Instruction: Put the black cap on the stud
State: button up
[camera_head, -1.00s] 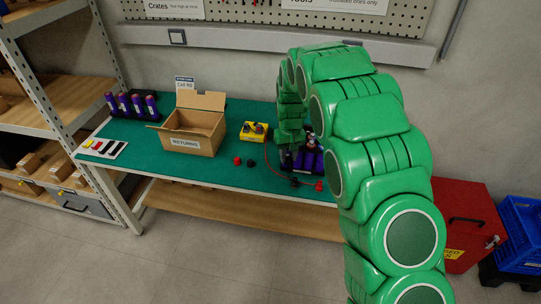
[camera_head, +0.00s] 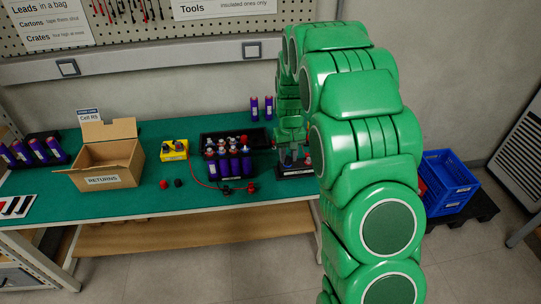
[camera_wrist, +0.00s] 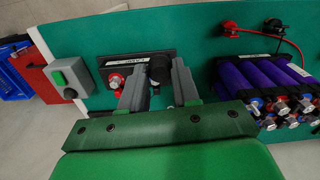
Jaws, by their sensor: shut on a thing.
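My gripper (camera_wrist: 162,78) is low over a dark terminal block (camera_wrist: 98,68) on the green bench. Its two grey fingers are shut on a round black cap (camera_wrist: 159,66). The cap is at the right end of the block. The stud under it is hidden, so I cannot tell whether the cap is seated or just above it. At the block's other end a metal stud in a red ring (camera_wrist: 116,82) is bare. In the head view, the block (camera_head: 297,172) is at the bench's right end, partly behind my arm.
Left of the block stands a pack of purple cells (camera_head: 232,168) with a red lead (camera_head: 205,186). A red cap (camera_head: 163,185) and another small black piece (camera_head: 178,183) lie near a yellow box (camera_head: 174,150). A grey box with a green button (camera_wrist: 68,80) is beside the block.

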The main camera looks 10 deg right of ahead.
jog(key=d, duration=0.4)
jog(key=n, duration=0.5)
send_near(245, 141)
jog(key=s, duration=0.2)
jog(key=shift+s+a, duration=0.1)
jog(key=shift+s, duration=0.25)
jog(key=shift+f, duration=1.85)
jog(key=shift+f, duration=0.15)
jog(key=shift+f, duration=0.1)
jog(key=shift+f, duration=1.5)
jog(key=shift+f, duration=0.2)
